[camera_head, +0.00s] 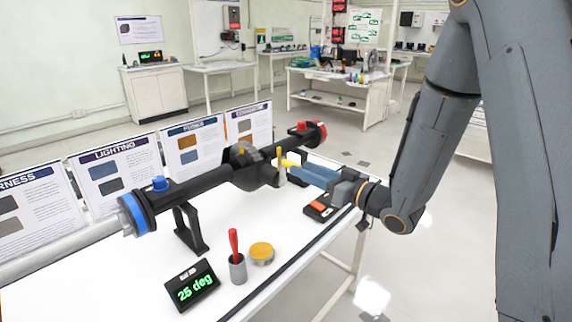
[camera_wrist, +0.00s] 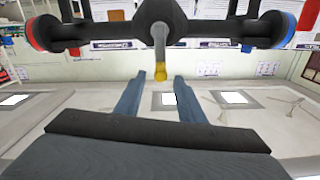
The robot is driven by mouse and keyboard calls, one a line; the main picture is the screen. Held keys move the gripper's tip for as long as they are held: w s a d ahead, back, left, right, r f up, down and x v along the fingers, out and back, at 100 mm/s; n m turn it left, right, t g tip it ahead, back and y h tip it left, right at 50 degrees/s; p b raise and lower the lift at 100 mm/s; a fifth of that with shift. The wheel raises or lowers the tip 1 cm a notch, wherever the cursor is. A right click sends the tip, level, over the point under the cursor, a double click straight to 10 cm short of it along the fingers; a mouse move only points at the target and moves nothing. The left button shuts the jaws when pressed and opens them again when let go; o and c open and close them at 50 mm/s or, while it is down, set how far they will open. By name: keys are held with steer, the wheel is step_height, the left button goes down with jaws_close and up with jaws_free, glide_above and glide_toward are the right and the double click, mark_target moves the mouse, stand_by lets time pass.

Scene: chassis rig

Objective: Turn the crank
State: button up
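A black axle-like rig (camera_head: 212,176) spans the table, with a thicker housing at its middle. A crank with a grey arm and a yellow handle end (camera_head: 290,162) sits at the front of that housing; in the wrist view its yellow tip (camera_wrist: 160,73) points toward me. My gripper (camera_head: 299,168) has blue fingers reaching toward the crank from the right. In the wrist view the fingers (camera_wrist: 159,85) are apart, with the yellow tip in the gap near their ends and no visible contact.
A grey cup with a red-handled tool (camera_head: 238,266), a yellow round tin (camera_head: 262,253) and a dark box with an orange top (camera_head: 321,207) stand on the white table. A black stand (camera_head: 189,232) holds the rig. Signboards (camera_head: 116,170) line the back.

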mark_target(283, 162)
steer(key=x, duration=0.4)
steer(key=p+x, duration=0.1)
steer(key=x, duration=0.3)
steer(key=shift+a+f+p, duration=0.1)
steer(key=shift+f+p, duration=0.1)
steer(key=shift+p, duration=0.1)
jaws_close()
